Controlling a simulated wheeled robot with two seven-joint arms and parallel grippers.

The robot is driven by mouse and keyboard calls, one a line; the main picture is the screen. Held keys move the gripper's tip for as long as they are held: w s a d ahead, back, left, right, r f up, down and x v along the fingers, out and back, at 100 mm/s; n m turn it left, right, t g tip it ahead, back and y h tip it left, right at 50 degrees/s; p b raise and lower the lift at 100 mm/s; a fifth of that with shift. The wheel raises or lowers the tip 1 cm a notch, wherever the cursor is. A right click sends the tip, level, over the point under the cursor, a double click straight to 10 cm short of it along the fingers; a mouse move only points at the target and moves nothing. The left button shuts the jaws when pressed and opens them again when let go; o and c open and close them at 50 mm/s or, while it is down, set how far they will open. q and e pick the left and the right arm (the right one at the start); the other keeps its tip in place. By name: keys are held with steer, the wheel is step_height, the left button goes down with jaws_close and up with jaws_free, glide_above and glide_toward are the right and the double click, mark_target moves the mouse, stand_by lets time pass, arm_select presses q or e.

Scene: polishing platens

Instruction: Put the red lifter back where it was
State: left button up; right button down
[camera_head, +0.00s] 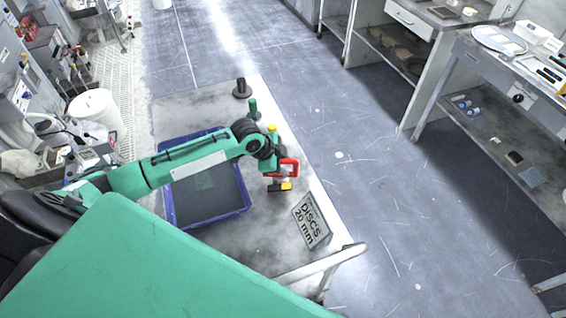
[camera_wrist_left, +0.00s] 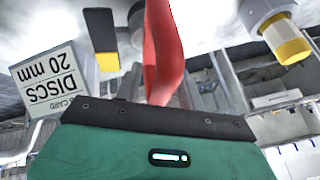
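The red lifter (camera_head: 290,166) is at the hand of my left gripper (camera_head: 277,170), over the right part of the bench in the head view. In the left wrist view the red lifter (camera_wrist_left: 163,48) runs as a red band close in front of the palm. Grey parts show on either side of it, but whether the fingers are closed on it is not clear. A black and yellow block (camera_wrist_left: 104,37) shows beside the red band; in the head view it is just below the lifter (camera_head: 286,186). My right gripper is not in view.
A blue-rimmed tray (camera_head: 247,209) lies on the grey bench under my left arm. A "DISCS 20 mm" card (camera_head: 311,220) stands nearer. A yellow-topped item (camera_head: 272,128), a green item (camera_head: 253,107) and a dark post (camera_head: 241,88) stand farther back. Open floor is to the right.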

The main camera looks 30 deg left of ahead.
arm_select(q)
steer(key=shift+r, duration=0.1)
steer(key=b+v, duration=0.2)
steer(key=v, duration=1)
steer(key=shift+d, duration=0.1)
